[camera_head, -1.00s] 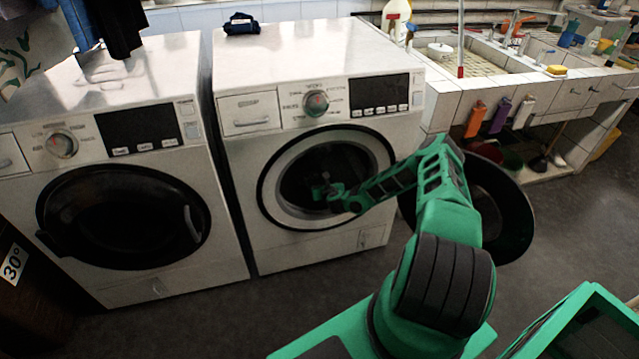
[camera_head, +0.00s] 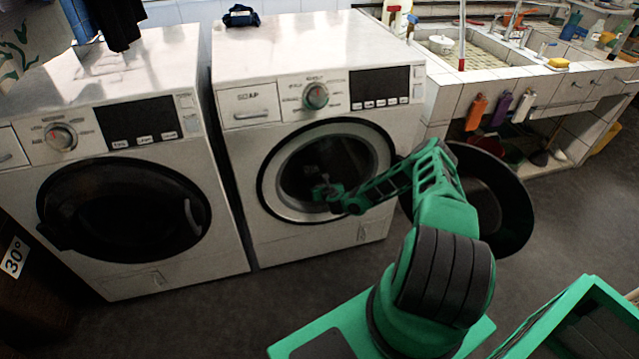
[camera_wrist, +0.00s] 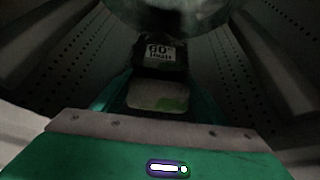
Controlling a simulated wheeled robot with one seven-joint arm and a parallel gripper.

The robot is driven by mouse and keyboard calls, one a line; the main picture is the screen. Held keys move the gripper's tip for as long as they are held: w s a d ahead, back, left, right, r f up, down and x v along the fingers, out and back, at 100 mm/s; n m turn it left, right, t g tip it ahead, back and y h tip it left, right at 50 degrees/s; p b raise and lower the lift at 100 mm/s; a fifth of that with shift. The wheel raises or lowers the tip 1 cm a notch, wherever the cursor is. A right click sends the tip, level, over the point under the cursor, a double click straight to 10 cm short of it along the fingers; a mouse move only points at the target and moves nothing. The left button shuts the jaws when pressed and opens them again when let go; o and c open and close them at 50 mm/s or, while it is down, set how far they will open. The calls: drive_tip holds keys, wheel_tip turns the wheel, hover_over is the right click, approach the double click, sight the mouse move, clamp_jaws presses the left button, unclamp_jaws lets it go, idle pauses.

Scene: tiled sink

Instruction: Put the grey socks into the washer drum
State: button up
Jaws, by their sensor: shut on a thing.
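The right-hand washer stands with its round door (camera_head: 515,205) swung open to the right. Its drum (camera_head: 345,160) is dark inside. My gripper (camera_head: 322,188) reaches through the door opening into the drum. In the wrist view, the perforated drum wall (camera_wrist: 245,70) surrounds my gripper (camera_wrist: 160,48). Most of that thing is cut off or in shadow. I cannot make the socks out in the head view.
A second washer (camera_head: 125,210) with its door closed stands to the left. A dark blue folded item (camera_head: 240,17) lies on the right washer's top. A tiled sink (camera_head: 480,60) is behind right. A green crate (camera_head: 560,320) is at the lower right. Floor between is clear.

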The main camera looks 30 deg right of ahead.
drive_tip(key=o, duration=1.1)
drive_tip(key=shift+o, duration=0.2)
drive_tip(key=v, duration=1)
drive_tip(key=shift+s+r, duration=0.1)
drive_tip(key=shift+s, duration=0.15)
